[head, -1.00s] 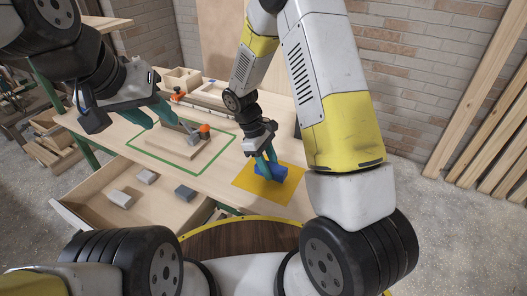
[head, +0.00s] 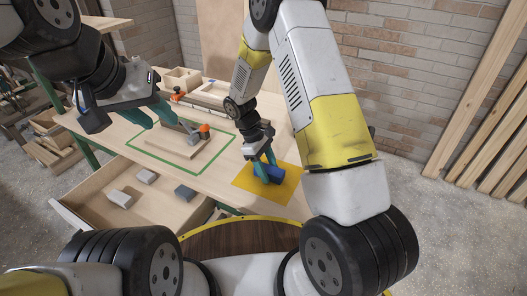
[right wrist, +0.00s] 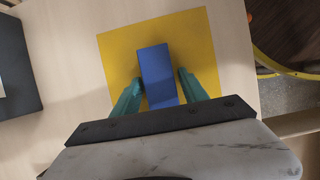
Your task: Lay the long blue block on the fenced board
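The long blue block (head: 275,176) lies on a yellow mat (head: 290,190) at the bench's right front; it also shows in the right wrist view (right wrist: 158,75). My right gripper (head: 264,160) is down at the block with its fingers on both sides. In the right wrist view the fingers (right wrist: 160,78) straddle it, with a narrow gap at the right finger. The fenced board (head: 185,150) lies inside a green outline on the bench, with a grey and orange clamp (head: 200,132) on it. My left gripper (head: 152,114) is open and empty, above the board's back left.
Wooden trays (head: 210,92) stand at the back. A dark box edge (right wrist: 12,70) shows left in the right wrist view. The bench between outline and mat is clear.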

